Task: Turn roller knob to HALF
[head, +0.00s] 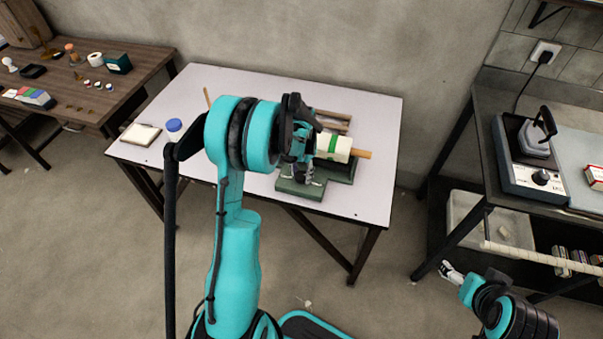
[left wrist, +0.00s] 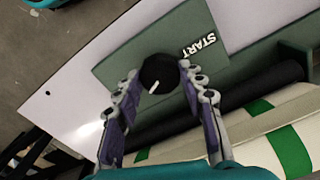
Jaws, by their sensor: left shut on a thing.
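The roller device has a green base (head: 300,190) on the white table. Its white roll with a green band (head: 340,149) has a wooden end sticking out to the right. The black round knob (left wrist: 160,73) sits on the green panel (left wrist: 120,62) in the left wrist view; its white pointer mark is at its lower edge. The word START (left wrist: 200,46) is printed right of the knob; I see no HALF label. My left gripper (left wrist: 160,78) is shut on the knob, one finger each side. It hides the knob in the head view (head: 303,172). My right gripper (head: 451,272) hangs low, empty, away from the table.
The white table (head: 370,113) has clear room at its right and front. A blue-lidded jar (head: 174,127) and a small pad (head: 140,134) are on its left. A brown table (head: 130,82) stands left. A dark bench with an appliance (head: 532,150) stands right.

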